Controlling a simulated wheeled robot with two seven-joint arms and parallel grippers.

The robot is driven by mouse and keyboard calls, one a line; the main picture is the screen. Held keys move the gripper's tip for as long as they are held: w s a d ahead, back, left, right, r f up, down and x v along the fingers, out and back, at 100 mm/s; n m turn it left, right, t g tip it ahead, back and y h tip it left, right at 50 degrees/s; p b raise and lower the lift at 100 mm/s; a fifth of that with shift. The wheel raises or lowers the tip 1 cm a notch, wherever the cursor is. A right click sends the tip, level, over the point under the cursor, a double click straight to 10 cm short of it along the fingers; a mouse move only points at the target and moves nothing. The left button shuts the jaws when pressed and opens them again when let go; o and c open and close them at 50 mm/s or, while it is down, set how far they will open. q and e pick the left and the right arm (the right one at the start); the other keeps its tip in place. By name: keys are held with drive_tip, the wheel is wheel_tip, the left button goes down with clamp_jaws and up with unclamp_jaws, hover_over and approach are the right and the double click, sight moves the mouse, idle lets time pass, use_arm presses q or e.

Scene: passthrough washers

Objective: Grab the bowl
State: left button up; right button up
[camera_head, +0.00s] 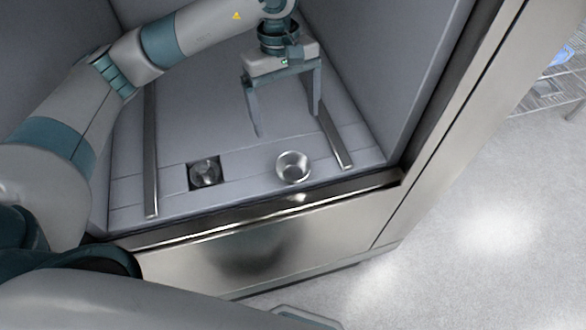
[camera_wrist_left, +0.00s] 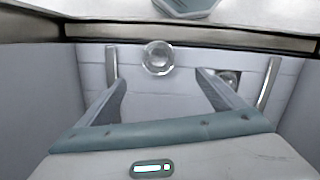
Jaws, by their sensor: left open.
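A small shiny metal bowl (camera_head: 293,167) stands on the grey floor of the washer chamber, near its front edge. It also shows in the left wrist view (camera_wrist_left: 158,58), beyond the fingertips and a little left of the middle between them. My left gripper (camera_head: 289,126) is inside the chamber, fingers pointing down, open and empty. It hangs above and behind the bowl, apart from it. In the left wrist view the open fingers (camera_wrist_left: 161,76) have nothing between them. My right gripper is not in view.
Two metal rails (camera_head: 151,150) (camera_head: 328,137) run along the chamber floor on either side. A dark square recess with a round metal part (camera_head: 205,174) lies left of the bowl. The chamber has grey side walls and a steel front sill (camera_head: 250,218). A wire rack (camera_head: 550,92) stands outside at right.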

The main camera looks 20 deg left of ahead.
use_arm(q)
wheel_tip(320, 180, down, 5)
drive_tip(key=p, duration=0.4)
approach(294, 175)
drive_tip(key=shift+s+a+f, duration=0.1)
drive_tip(key=shift+s+f, duration=0.15)
drive_tip(key=shift+f, duration=0.35)
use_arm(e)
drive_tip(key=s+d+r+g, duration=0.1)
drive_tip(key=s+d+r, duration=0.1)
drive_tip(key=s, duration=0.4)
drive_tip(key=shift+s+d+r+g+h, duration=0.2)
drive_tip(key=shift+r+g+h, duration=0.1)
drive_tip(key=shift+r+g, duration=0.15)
use_arm(q)
drive_tip(key=shift+p, duration=0.35)
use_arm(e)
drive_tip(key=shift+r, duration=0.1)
use_arm(q)
drive_tip(key=shift+f+p, duration=0.5)
drive_tip(key=shift+p, duration=0.1)
drive_tip(key=f+p, duration=0.1)
drive_tip(key=f, duration=0.2)
drive_tip(key=shift+s+d+p, duration=0.15)
drive_tip(key=shift+d+p, duration=0.2)
drive_tip(key=shift+f, duration=0.55)
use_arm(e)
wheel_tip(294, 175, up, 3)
